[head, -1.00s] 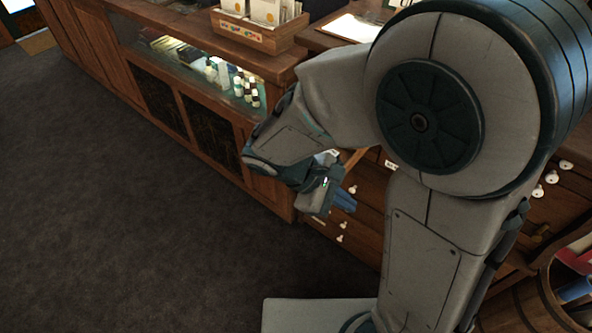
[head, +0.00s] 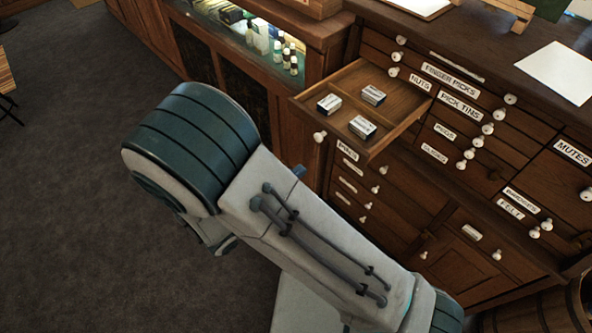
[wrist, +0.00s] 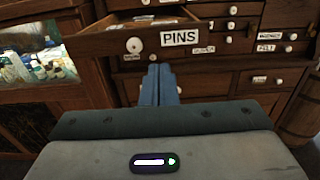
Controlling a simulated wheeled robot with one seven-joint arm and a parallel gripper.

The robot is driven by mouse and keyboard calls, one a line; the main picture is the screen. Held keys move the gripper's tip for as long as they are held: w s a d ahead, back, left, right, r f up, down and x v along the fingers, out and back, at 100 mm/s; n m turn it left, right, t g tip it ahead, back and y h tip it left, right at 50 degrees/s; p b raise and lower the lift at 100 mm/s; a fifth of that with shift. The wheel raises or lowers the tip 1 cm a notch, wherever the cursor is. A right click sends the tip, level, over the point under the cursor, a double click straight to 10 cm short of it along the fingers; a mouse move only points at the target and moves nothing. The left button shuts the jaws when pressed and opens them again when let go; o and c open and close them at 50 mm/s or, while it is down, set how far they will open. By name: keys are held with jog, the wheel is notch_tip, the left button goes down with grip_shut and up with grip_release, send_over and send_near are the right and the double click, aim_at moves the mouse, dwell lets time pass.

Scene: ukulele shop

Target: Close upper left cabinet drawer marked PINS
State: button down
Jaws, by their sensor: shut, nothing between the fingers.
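The PINS drawer (head: 393,86) is pulled out at the upper left of the wooden cabinet, with three small boxes inside. Its front carries a white round knob (head: 320,137). In the wrist view, the drawer front (wrist: 95,45) shows the PINS label (wrist: 180,38) to the right of the knob. My gripper (wrist: 160,70) is shut and empty, its blue fingers pointing toward the cabinet just below the label in the picture. I cannot tell whether they touch the drawer. In the head view, my arm hides most of the gripper.
A glass display case (head: 262,38) with bottles adjoins the cabinet on the left. Other labelled drawers, such as MUTES (head: 572,152), look shut. Paper (head: 558,72) lies on the cabinet top. A barrel (head: 540,310) stands at the lower right. Dark carpet (head: 80,180) is open at left.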

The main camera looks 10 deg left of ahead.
aim_at(337, 142)
jog(key=x, duration=1.1)
jog(key=shift+p, duration=0.4)
jog(key=shift+d, duration=0.1)
